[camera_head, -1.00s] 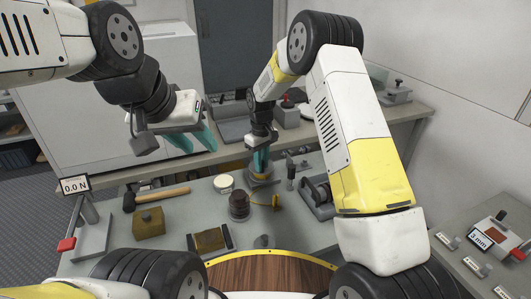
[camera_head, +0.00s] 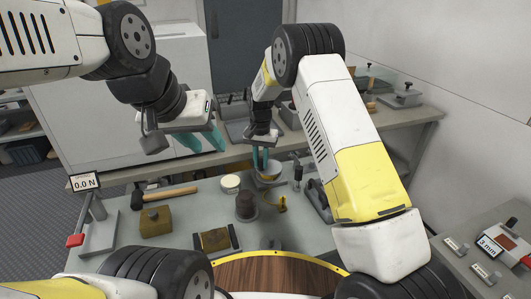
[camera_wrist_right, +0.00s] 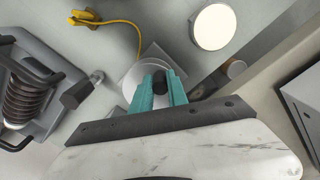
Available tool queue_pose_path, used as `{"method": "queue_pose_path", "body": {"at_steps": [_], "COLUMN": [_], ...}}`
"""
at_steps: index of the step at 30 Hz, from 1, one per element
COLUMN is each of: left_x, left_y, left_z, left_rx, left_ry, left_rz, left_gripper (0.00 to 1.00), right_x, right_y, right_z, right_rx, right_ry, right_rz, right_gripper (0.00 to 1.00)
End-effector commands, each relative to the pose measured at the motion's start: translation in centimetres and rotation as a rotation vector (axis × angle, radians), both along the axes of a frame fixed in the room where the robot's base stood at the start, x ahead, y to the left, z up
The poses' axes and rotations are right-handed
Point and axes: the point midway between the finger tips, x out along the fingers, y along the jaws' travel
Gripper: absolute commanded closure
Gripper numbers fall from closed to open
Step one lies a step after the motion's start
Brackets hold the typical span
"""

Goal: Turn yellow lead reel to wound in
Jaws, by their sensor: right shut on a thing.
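The yellow lead reel (camera_head: 268,178) stands on the bench below my right gripper (camera_head: 260,160). In the right wrist view the reel (camera_wrist_right: 132,80) is a round grey disc on a square base, partly hidden by the teal fingers. My right gripper (camera_wrist_right: 160,84) is shut on a small dark knob (camera_wrist_right: 160,78) on the reel. The yellow lead (camera_wrist_right: 133,28) curves away from the reel to a yellow clip (camera_wrist_right: 83,19) lying on the bench. The clip also shows in the head view (camera_head: 283,204). My left gripper (camera_head: 204,140) is open and empty above the bench, to the left.
A dark rounded pot (camera_head: 246,207), a pale round-topped item (camera_head: 230,183), a brass block (camera_head: 155,222) and a hammer (camera_head: 168,193) stand or lie near the reel. A coil device (camera_wrist_right: 25,95) is close by in the right wrist view. A force gauge (camera_head: 85,182) stands at left.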

Motion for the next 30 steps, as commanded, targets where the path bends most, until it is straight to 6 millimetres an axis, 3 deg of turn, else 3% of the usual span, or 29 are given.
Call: {"method": "queue_pose_path", "body": {"at_steps": [30], "left_x": [0.0], "left_y": [0.0], "left_z": [0.0], "left_rx": [0.0], "left_ry": [0.0], "left_rz": [0.0], "left_gripper": [0.64], "right_x": [3.4], "right_y": [0.6], "right_z": [0.1], "right_rx": [0.003], "right_ry": [-0.004], "right_rz": [-0.966], "right_gripper": [1.0]}}
